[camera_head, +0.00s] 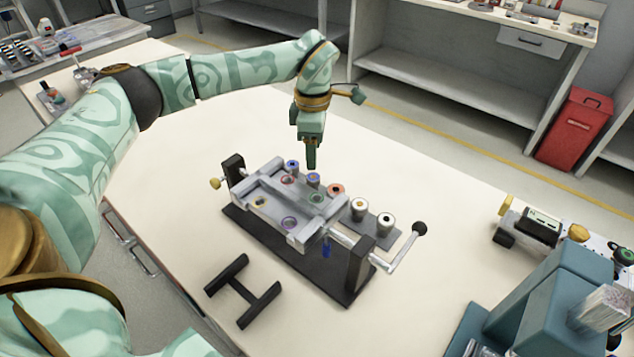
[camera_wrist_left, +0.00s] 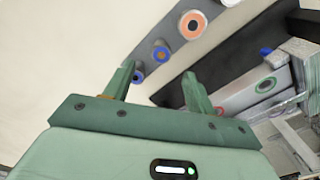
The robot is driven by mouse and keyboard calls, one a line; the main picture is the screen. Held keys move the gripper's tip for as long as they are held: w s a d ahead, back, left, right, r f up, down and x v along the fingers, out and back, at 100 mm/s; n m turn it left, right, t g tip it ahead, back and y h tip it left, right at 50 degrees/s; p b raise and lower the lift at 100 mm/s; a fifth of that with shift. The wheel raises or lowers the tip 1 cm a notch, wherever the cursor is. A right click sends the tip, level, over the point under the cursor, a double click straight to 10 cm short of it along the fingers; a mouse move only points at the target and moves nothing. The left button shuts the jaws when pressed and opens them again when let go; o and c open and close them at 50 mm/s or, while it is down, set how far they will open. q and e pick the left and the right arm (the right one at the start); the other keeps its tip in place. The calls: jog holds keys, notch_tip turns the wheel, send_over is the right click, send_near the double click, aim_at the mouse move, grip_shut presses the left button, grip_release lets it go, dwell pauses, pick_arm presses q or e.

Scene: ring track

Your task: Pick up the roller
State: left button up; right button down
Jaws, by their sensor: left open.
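Several rollers stand in a row on a narrow grey plate (camera_wrist_left: 138,58) behind the fixture: a small blue-ringed roller (camera_head: 292,166), a second blue-ringed roller (camera_head: 313,180), an orange-ringed roller (camera_head: 335,190) and two light metal rollers, the nearest (camera_head: 387,223) being at the right end. I cannot tell which one is the task's roller. My left gripper (camera_head: 311,165) points down over the blue-ringed end, open and empty. In the left wrist view, the second blue-ringed roller (camera_wrist_left: 161,54) shows between and just beyond its fingertips (camera_wrist_left: 158,70). The orange-ringed roller (camera_wrist_left: 192,25) is farther off.
The grey fixture (camera_head: 265,208) with coloured ring holes sits on a dark base, with a crank handle (camera_head: 405,248) at right. A black H-shaped piece (camera_head: 242,290) lies in front. Teal equipment (camera_head: 560,300) stands at lower right. The table behind the rollers is clear.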

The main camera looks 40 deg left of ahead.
aim_at(313, 177)
pick_arm(q)
notch_tip(313, 177, down, 2)
jog(key=shift+f, duration=0.25)
jog(key=shift+f+b, duration=0.4)
jog(key=shift+f, duration=0.15)
notch_tip(313, 177, down, 5)
jog(key=b, duration=0.2)
jog(key=shift+s+f+b, duration=0.15)
jog(key=shift+f+b, duration=0.05)
jog(key=shift+b, duration=0.1)
jog(key=shift+r, duration=0.15)
jog(key=shift+c, duration=1)
jog(key=c, duration=0.9)
